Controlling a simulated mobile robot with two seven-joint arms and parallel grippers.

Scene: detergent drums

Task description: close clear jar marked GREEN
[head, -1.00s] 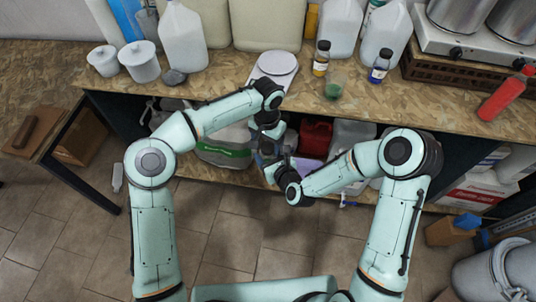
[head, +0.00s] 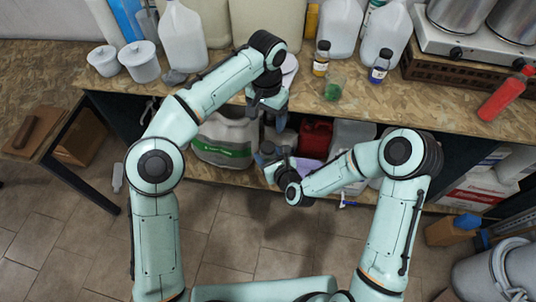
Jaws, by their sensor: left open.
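A small clear jar with green contents (head: 335,87) stands on the worktop right of centre; its marking is too small to read and I cannot make out a lid on it. My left gripper (head: 267,118) is open, fingers pointing down over the front edge of the worktop, left of the green jar and apart from it. My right gripper (head: 267,162) is lower, in front of the shelf below the worktop, pointing left; its jaws are too small and dark to judge.
An amber bottle (head: 321,58) and a blue bottle (head: 380,66), both black-capped, stand close to the jar. A white round-topped device (head: 289,67) is partly hidden behind my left wrist. Large jugs line the back. A drum with a green label (head: 224,148) sits on the lower shelf.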

